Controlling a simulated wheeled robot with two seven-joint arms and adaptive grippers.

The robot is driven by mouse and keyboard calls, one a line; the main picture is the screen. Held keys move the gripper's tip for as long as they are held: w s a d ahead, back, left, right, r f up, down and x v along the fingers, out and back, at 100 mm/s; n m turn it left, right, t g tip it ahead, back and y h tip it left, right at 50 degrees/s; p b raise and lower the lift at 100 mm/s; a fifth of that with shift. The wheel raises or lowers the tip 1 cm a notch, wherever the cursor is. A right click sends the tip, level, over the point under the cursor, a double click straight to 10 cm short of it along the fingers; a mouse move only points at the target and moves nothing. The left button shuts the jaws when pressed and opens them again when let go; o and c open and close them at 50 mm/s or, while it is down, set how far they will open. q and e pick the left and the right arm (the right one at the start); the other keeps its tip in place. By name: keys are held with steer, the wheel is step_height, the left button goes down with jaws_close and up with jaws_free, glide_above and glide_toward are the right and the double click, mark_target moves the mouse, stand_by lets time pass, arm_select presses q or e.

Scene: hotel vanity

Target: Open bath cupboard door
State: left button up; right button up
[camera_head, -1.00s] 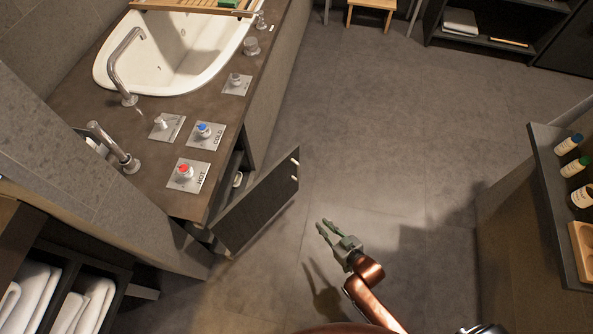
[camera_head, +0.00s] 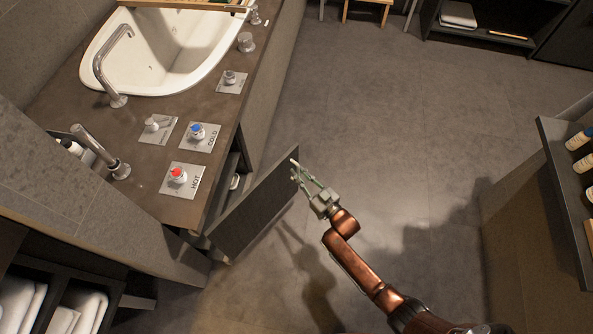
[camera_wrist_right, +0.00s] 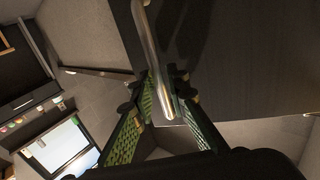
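The bath cupboard door (camera_head: 255,208) is a dark panel under the vanity's end, standing ajar and swung out over the floor. Its dark face (camera_wrist_right: 240,60) fills the upper right of the right wrist view. A shiny metal bar handle (camera_wrist_right: 150,35) runs down that face. My right gripper (camera_head: 297,171) is at the door's outer upper edge. In the right wrist view, its green-padded fingers (camera_wrist_right: 165,90) stand apart on either side of the handle's lower end. They look open, and whether either touches the handle is unclear. My left gripper is not in view.
The vanity top (camera_head: 145,190) with sink (camera_head: 180,50), taps and hot and cold knobs is above the cupboard. A shelf with bottles (camera_head: 560,185) stands at the right. Towels (camera_head: 80,305) sit in a low rack at lower left. The middle floor is clear.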

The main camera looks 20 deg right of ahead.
steer(key=shift+w+a, duration=0.1)
steer(key=shift+w, duration=0.2)
steer(key=shift+c, duration=0.4)
jaws_close()
steer(key=shift+s, duration=0.1)
